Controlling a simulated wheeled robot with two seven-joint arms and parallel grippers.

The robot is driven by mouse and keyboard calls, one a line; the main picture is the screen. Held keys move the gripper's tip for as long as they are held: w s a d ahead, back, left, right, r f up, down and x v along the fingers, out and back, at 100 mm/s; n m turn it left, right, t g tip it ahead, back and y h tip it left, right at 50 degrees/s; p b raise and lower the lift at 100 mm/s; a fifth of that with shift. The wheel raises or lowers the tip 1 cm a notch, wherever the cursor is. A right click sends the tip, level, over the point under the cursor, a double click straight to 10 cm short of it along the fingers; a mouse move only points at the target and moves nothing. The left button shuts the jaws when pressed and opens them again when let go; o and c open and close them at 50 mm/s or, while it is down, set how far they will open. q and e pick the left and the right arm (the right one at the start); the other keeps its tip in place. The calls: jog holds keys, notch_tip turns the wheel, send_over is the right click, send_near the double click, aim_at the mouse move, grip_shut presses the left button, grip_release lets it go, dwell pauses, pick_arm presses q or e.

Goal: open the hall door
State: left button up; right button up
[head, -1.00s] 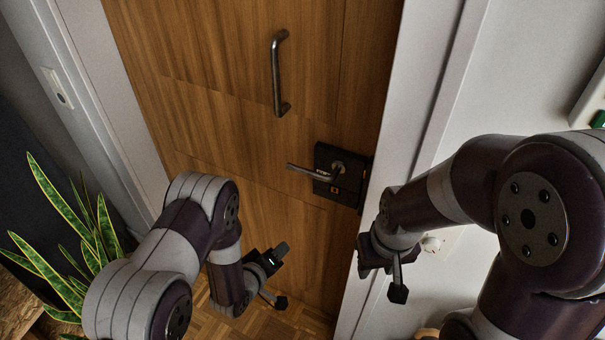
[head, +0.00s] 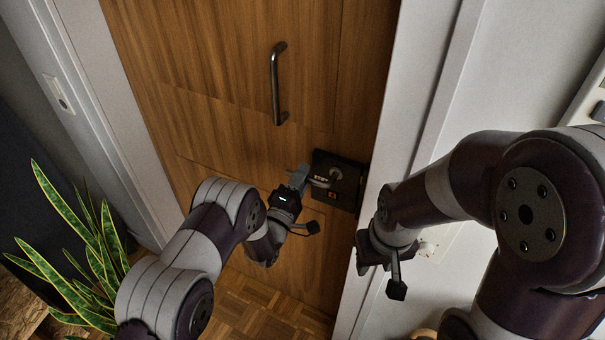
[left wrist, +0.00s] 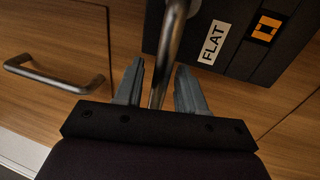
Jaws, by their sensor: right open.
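The hall door (head: 215,75) is wood-grained and shows no gap at its right edge by the white frame. A black lock plate (head: 345,182) with an orange symbol sits near that edge; it also shows in the left wrist view (left wrist: 245,60), with a "FLAT" label. Its metal lever handle (head: 320,182) points left. My left gripper (head: 299,178) is at the lever's free end. In the left wrist view the lever (left wrist: 170,40) lies between the two open fingers, with space on both sides. My right gripper (head: 380,277) is open and empty, in front of the right door frame.
A vertical metal pull handle (head: 277,85) is fixed higher on the door; it also shows in the left wrist view (left wrist: 55,75). A spiky potted plant (head: 85,250) stands at left. The white door frame (head: 405,110) and wall are at right. Parquet floor (head: 270,305) is clear below.

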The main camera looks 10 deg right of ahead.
aim_at(314, 174)
pick_arm(q)
jog(key=shift+w, duration=0.1)
grip_shut()
jog(key=shift+f, duration=0.15)
jog(key=shift+s+d+f+n+t+y+b, duration=0.2)
jog(key=shift+f+n+y+b, duration=0.35)
jog(key=shift+n+b, duration=0.85)
jog(key=shift+s+d+f+n+t+y+b, duration=0.15)
jog(key=shift+f+n+y+b, duration=0.25)
jog(key=shift+f+n+b, duration=0.7)
jog(key=shift+s+d+f+n+t+y+b, duration=0.15)
jog(key=shift+d+f+n+y+b, duration=0.2)
jog(key=shift+n+b, duration=1.3)
jog(key=shift+w+n, duration=0.1)
jog(key=shift+n, duration=0.25)
